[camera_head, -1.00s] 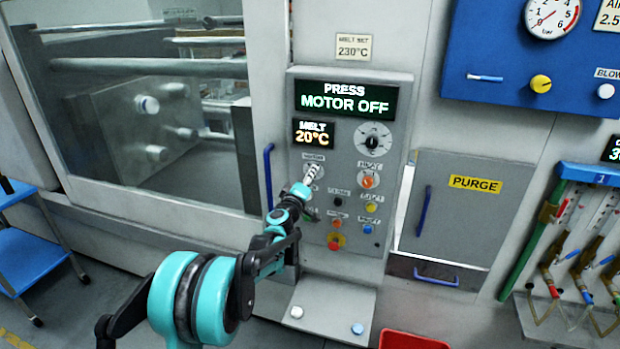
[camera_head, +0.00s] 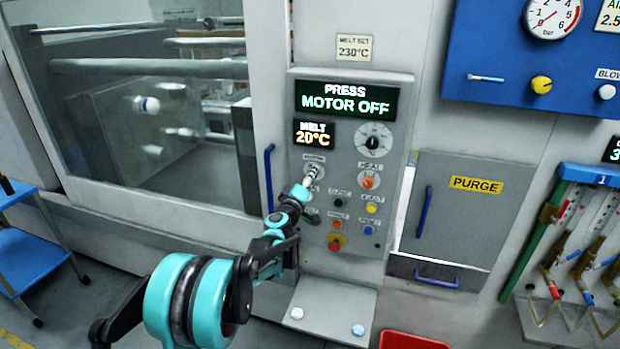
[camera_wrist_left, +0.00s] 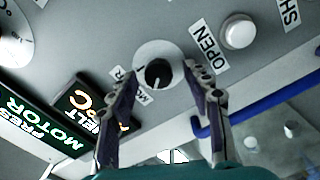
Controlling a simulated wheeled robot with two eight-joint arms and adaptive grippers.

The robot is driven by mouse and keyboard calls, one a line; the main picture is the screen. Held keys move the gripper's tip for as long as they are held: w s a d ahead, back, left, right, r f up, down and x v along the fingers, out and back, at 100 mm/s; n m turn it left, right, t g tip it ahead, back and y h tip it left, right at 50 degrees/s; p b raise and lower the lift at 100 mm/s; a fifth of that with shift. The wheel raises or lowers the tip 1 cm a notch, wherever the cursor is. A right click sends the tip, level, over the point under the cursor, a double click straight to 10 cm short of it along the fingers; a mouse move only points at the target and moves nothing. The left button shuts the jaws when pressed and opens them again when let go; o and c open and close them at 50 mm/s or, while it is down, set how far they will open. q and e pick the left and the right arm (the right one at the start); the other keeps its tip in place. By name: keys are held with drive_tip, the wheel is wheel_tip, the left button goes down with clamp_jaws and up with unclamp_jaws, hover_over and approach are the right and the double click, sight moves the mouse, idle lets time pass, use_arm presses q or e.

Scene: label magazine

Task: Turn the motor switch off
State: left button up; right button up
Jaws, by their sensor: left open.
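The motor switch is a black rotary knob with a white mark on a round pale plate (camera_wrist_left: 158,74). Its label is partly hidden by a finger in the left wrist view. In the head view the switch plate (camera_head: 314,167) sits at the upper left of the control panel's buttons, partly behind my gripper. My left gripper (camera_wrist_left: 159,80) is open, its fingertips to either side of the knob in the wrist view; I cannot tell whether they touch it. In the head view the left gripper (camera_head: 309,178) points up at the panel. My right gripper is not in view.
The panel display (camera_head: 345,101) reads PRESS MOTOR OFF. Several buttons (camera_head: 371,208) lie close right of and below the gripper. A blue handle (camera_head: 268,178) stands to its left. In the wrist view a white button (camera_wrist_left: 238,34) sits beside the OPEN label.

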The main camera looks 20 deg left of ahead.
use_arm(q)
drive_tip(key=s, duration=1.1)
drive_tip(key=shift+a+f, duration=0.15)
drive_tip(key=shift+a, duration=0.1)
drive_tip(key=shift+s, duration=0.1)
